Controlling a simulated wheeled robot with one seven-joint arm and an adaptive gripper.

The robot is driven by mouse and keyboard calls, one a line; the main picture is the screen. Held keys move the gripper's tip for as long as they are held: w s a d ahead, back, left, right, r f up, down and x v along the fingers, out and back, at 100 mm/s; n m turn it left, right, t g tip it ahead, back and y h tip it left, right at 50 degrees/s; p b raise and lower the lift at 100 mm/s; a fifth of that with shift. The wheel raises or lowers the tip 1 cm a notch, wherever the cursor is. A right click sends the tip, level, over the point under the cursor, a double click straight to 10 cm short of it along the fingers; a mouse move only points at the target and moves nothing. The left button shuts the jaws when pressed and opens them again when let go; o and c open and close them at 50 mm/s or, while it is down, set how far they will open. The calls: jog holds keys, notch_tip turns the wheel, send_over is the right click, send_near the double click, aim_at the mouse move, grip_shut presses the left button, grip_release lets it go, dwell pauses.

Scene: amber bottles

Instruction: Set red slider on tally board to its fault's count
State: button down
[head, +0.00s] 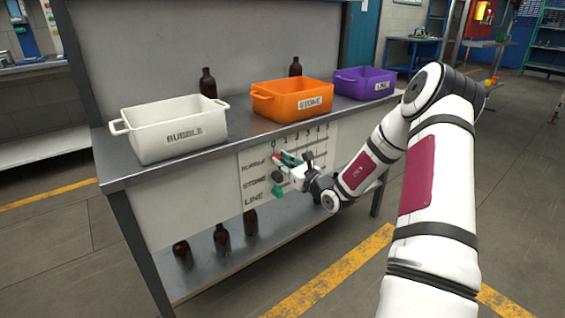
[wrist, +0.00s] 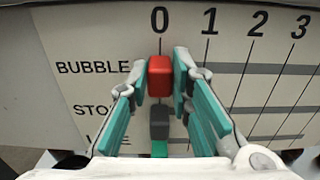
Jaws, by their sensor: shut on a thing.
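The tally board (head: 249,190) is on the front of the bench, with rows BUBBLE, STONE and LINE and numbered columns. In the wrist view the red slider (wrist: 160,76) is in the BUBBLE row at the 0 column. My gripper (wrist: 161,62) is shut on it, one teal-padded finger on each side. In the head view my gripper (head: 286,161) is at the board's left part. A dark grey slider (wrist: 159,121) and a green slider (wrist: 159,148) are below the red one, also at 0; the green one is partly hidden.
On the bench stand a white BUBBLE bin (head: 180,135), an orange STONE bin (head: 291,97) and a purple LINE bin (head: 365,80). Brown bottles (head: 208,82) and (head: 295,68) stand behind them. Several bottles (head: 222,239) are on the lower shelf. The BUBBLE track right of the slider is clear.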

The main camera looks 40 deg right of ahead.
jog(key=d, duration=0.5)
jog(key=shift+w+p, duration=0.1)
jog(key=shift+p, duration=0.3)
jog(key=c, duration=1.4)
grip_release()
jog(key=shift+c, duration=0.2)
jog(key=s, duration=1.2)
jog(key=shift+d, duration=0.2)
